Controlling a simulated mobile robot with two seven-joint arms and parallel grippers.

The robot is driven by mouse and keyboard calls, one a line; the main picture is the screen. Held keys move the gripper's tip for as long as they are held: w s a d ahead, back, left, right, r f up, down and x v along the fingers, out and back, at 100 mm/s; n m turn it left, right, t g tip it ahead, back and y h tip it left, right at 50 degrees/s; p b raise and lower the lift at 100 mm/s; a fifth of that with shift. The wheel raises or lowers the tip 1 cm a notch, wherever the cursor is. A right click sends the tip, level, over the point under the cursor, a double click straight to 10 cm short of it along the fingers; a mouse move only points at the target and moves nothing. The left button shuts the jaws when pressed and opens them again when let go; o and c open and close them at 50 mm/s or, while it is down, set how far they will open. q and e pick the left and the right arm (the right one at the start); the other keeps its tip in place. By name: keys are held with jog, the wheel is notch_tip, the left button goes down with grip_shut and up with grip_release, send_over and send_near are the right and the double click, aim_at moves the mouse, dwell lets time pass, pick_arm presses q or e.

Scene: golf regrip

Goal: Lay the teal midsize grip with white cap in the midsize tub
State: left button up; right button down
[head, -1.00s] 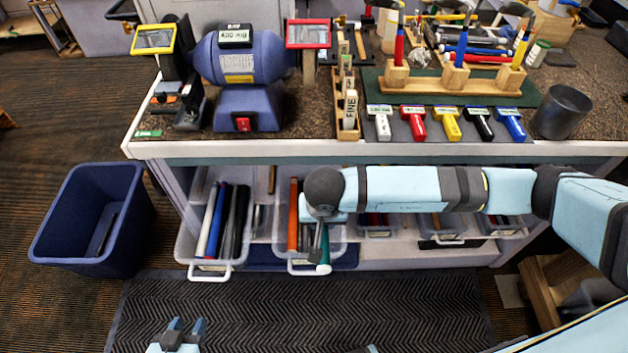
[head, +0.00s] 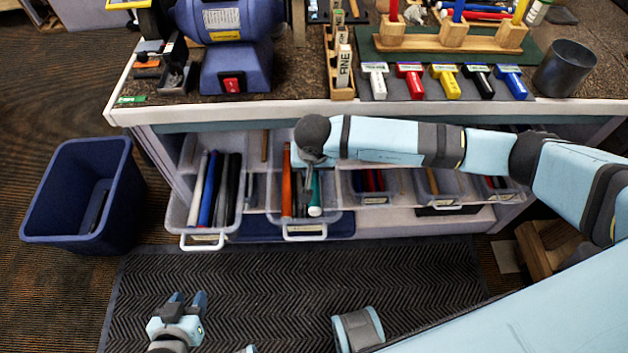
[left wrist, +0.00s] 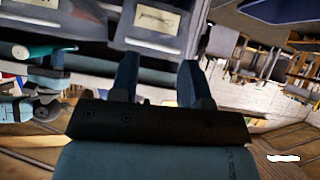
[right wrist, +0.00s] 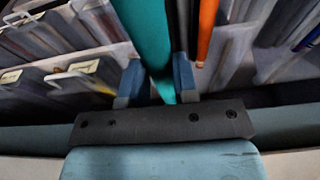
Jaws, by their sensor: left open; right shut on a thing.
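The teal grip (head: 316,190) shows its white cap at the near end, over the right side of the tub with orange grips (head: 304,238). My right gripper (right wrist: 157,85) is shut on the teal grip (right wrist: 147,40). In the head view my right wrist partly hides the grip, and I cannot tell whether it touches the tub floor. The tub labels are too small to read, so I cannot confirm which is the midsize tub. My left gripper (head: 187,297) is open and empty above the floor mat.
A tub with white, blue and dark grips (head: 202,240) stands to the left, and smaller bins (head: 437,200) to the right on the same shelf. The bench top (head: 300,104) overhangs them. A blue bin (head: 62,240) stands on the floor. The black mat (head: 250,290) is clear.

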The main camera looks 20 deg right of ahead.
jog(key=w, duration=0.1)
jog(key=w+d+b, duration=0.1)
jog(key=w, duration=0.1)
jog(key=shift+w+f, duration=0.15)
jog(key=shift+w, duration=0.15)
jog(key=b+x, duration=0.2)
jog(key=s+b+x, duration=0.1)
jog(key=b+x, duration=0.3)
jog(key=x, duration=0.1)
jog(key=shift+s+a+f, duration=0.25)
jog(key=shift+f+b, duration=0.65)
jog(key=shift+b, duration=0.05)
jog(key=shift+f, duration=0.3)
pick_arm(q)
jog(key=shift+m, duration=0.3)
jog(key=f, duration=0.4)
jog(key=shift+w+d+f, duration=0.1)
jog(key=shift+w+d, duration=0.15)
jog(key=shift+b, duration=0.3)
pick_arm(e)
jog(key=shift+f, duration=0.1)
